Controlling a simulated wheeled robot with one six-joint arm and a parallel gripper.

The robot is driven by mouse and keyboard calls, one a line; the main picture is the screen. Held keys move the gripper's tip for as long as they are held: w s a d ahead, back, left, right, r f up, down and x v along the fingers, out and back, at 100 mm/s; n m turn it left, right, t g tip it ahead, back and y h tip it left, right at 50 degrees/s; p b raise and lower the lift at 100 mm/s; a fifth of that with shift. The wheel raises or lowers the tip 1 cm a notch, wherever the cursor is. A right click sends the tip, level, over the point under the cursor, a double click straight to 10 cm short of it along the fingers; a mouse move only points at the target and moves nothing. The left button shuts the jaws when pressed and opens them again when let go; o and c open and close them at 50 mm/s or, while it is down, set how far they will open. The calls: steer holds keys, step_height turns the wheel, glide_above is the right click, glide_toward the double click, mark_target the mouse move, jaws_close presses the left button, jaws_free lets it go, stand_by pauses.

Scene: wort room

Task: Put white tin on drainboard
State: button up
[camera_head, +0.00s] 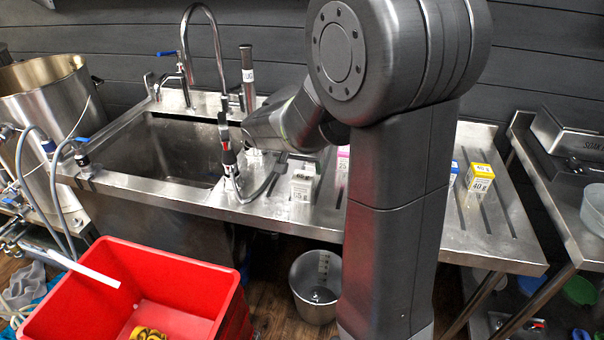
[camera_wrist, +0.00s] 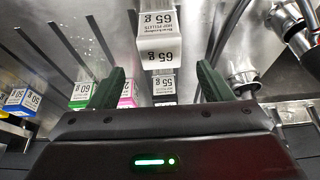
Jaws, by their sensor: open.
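A white tin (camera_head: 303,183) marked 65 g stands on the steel counter to the right of the sink in the head view. In the wrist view, this kind of white tin (camera_wrist: 160,42) is upright beyond my fingertips, in line with the gap between them. In the head view my arm hides much of the grooved drainboard (camera_head: 505,222).
A yellow tin (camera_head: 480,179) and a blue tin (camera_head: 455,168) stand on the grooved steel; a pink tin (camera_head: 343,158) is partly hidden. The sink (camera_head: 175,150) lies left, with a hose beside the white tin. A red crate (camera_head: 190,268) stands in front.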

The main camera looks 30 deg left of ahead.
steer(key=v, duration=0.2)
steer(key=shift+s+r, duration=0.1)
steer(key=shift+r, duration=0.2)
